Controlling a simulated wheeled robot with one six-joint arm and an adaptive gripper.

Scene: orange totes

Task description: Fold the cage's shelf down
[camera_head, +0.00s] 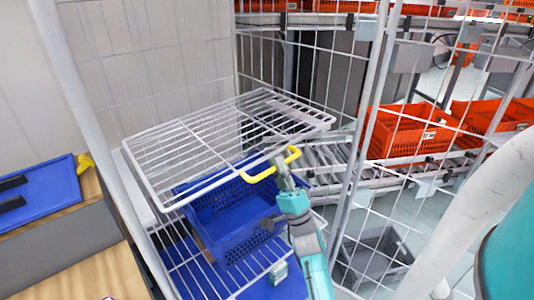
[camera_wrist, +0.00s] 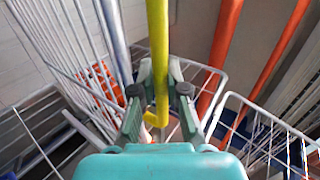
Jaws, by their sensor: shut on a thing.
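The cage's shelf (camera_head: 160,172) is a white wire grid, seen partly raised and slanting across the middle of the cage in the head view. A yellow handle (camera_head: 262,175) is at its near right edge. My gripper (camera_head: 281,167) reaches up from below and is shut on this handle. In the wrist view the yellow handle (camera_wrist: 158,40) runs between the two fingers of my gripper (camera_wrist: 160,92). The cage (camera_head: 361,130) has grey wire sides and posts around the shelf.
A blue crate (camera_head: 222,240) stands below the shelf on a lower wire deck. A blue tray (camera_head: 45,202) lies on a wooden surface at the left. Orange totes (camera_head: 400,137) stand on a roller conveyor behind the cage mesh. A grey crate (camera_head: 374,262) is low at the right.

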